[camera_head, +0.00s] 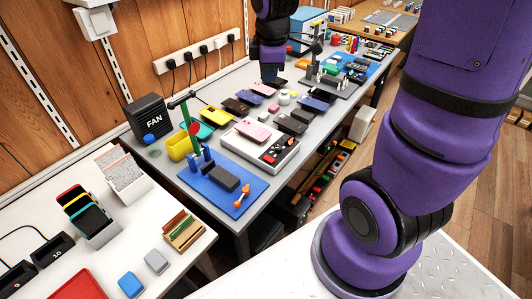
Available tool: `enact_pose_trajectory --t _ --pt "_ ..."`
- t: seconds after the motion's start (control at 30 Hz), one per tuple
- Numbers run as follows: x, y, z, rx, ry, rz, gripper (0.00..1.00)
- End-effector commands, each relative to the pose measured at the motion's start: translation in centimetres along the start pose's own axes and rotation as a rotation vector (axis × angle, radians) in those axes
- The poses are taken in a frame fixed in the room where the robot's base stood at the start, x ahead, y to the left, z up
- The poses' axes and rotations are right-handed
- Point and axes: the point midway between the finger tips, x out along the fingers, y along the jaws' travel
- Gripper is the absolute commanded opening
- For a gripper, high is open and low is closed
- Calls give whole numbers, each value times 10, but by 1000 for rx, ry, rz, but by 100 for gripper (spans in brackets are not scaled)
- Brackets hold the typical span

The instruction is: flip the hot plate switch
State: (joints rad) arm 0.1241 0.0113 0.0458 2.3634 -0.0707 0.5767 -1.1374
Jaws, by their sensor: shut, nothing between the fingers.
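A pale flat box (246,149) stands on the grey bench, seemingly the hot plate. A pink phone (254,131) lies on its top. Small dark and red parts (270,157) show on its right-hand side; I cannot tell which is the switch or how it is set. My gripper (271,78), black, hangs over the bench behind the box and well apart from it, near the wall side. It is shut and empty. Its fingertips are small and dark in this view.
Several phones lie around the box. A blue mat (205,186) with a dark block and an orange tool lies in front. A yellow bin (180,146) and a black FAN box (147,117) stand to the left. A metal stand (318,68) is right of my gripper.

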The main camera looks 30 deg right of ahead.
Motion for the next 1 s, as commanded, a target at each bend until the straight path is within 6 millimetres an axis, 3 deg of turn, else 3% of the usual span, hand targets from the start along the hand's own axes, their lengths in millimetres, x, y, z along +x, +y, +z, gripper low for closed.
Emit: enact_pose_trajectory --t 0.3,0.7,1.0 --pt "80 22 0 -311 -12 -81 0" --pt "180 29 6 -676 22 -170 0" --pt "213 26 8 -797 44 -194 0"
